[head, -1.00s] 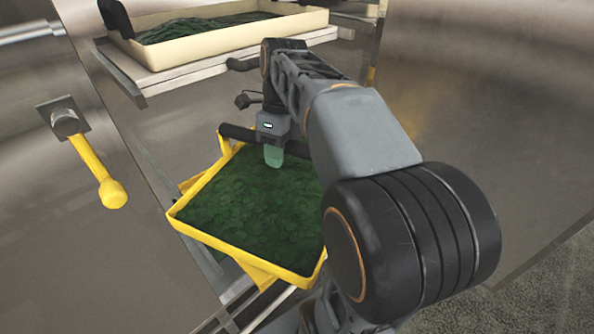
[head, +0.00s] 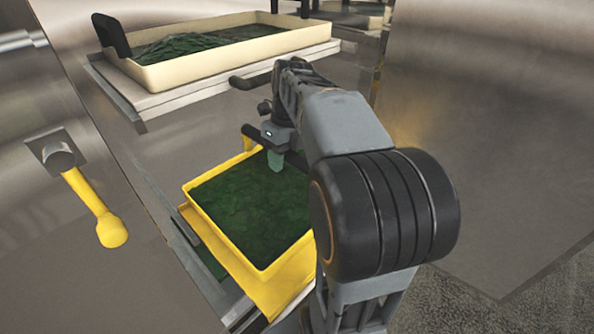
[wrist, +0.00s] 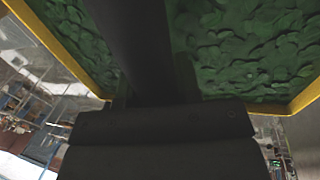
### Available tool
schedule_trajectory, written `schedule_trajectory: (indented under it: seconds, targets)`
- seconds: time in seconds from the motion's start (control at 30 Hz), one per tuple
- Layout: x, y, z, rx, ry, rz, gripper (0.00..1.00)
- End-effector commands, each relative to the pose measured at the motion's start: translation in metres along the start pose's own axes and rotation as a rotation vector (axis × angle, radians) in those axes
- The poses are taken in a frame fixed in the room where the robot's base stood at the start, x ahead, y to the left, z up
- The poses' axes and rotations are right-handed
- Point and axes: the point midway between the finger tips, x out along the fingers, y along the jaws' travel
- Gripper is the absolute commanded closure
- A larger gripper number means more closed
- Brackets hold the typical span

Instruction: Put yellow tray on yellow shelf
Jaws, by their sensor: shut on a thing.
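The yellow tray (head: 228,253), filled with dark green leafy matter, is right of the yellow lever in the head view. My gripper (head: 268,140) is at its far side, shut on its dark handle bar. The tray's yellow rim (wrist: 62,50) and green filling also show in the wrist view, with the dark bar in front. The yellow shelf (head: 187,218) shows as a yellow edge just below and left of the tray. Whether the tray touches it I cannot tell. My arm hides the tray's right side.
A cream tray (head: 205,62) of green matter stands on a pale shelf (head: 190,85) above and behind. A yellow lever (head: 95,208) sticks out of the metal wall at left. A large metal panel (head: 470,130) is at right, with grey floor (head: 560,295) below.

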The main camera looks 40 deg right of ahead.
Motion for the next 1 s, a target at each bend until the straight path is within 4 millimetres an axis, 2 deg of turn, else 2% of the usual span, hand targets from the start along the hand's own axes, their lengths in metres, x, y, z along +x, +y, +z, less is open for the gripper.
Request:
schedule_trajectory:
  seconds: [0.13, 0.4, 0.77, 1.0]
  targets:
    - [0.005, -0.034, 0.012, 0.003, -0.001, 0.000, 1.00]
    - [0.037, -0.068, 0.023, 0.000, -0.001, 0.000, 1.00]
    - [0.052, -0.085, 0.028, -0.001, -0.002, -0.001, 1.00]
    - [0.078, -0.093, 0.029, -0.003, -0.002, 0.000, 1.00]
